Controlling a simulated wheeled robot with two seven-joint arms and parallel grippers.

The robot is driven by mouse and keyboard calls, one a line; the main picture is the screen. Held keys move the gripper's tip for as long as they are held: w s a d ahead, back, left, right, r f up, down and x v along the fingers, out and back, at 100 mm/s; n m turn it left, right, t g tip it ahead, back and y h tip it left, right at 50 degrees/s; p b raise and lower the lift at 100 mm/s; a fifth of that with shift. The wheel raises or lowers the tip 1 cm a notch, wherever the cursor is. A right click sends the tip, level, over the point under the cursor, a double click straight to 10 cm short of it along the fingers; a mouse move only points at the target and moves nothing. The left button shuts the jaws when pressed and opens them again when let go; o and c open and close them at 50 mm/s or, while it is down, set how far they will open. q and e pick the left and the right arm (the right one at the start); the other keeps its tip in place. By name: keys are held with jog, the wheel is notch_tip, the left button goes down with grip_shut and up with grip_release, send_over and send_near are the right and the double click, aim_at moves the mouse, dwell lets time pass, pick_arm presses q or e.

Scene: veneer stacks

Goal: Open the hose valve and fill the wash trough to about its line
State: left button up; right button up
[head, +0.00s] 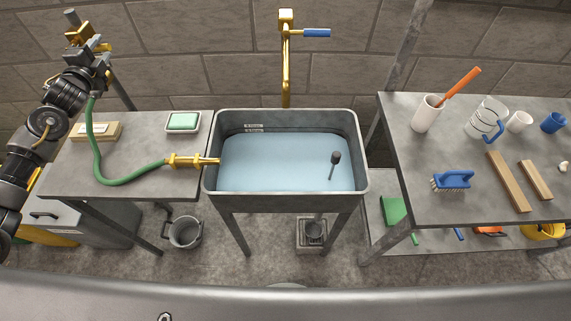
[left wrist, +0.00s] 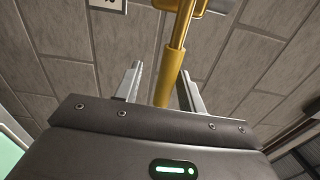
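The grey wash trough (head: 362,180) holds pale blue water (head: 275,165). Its surface lies close below the marked labels and dark line (head: 256,127) on the back wall. A green hose (head: 118,182) runs across the left table to a brass nozzle (head: 192,161) over the trough's left rim. I cannot make out any flow. The brass hose valve (head: 80,34) is at the upper left, by my left gripper (head: 97,55). In the left wrist view, the gripper's fingers (left wrist: 160,88) are apart, with a yellow brass bar (left wrist: 170,75) between them. My right gripper is out of view.
A brass tap (head: 286,60) with a blue lever (head: 316,33) stands behind the trough. A soap dish (head: 183,122) and a wooden brush (head: 97,131) are on the left table. The right table (head: 425,200) holds cups, a blue brush (head: 453,180) and wood strips.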

pick_arm(q)
jog(key=s+p, duration=0.2)
jog(key=s, duration=0.5)
dwell(0.3)
jog(key=shift+d, duration=0.1)
dwell(0.4)
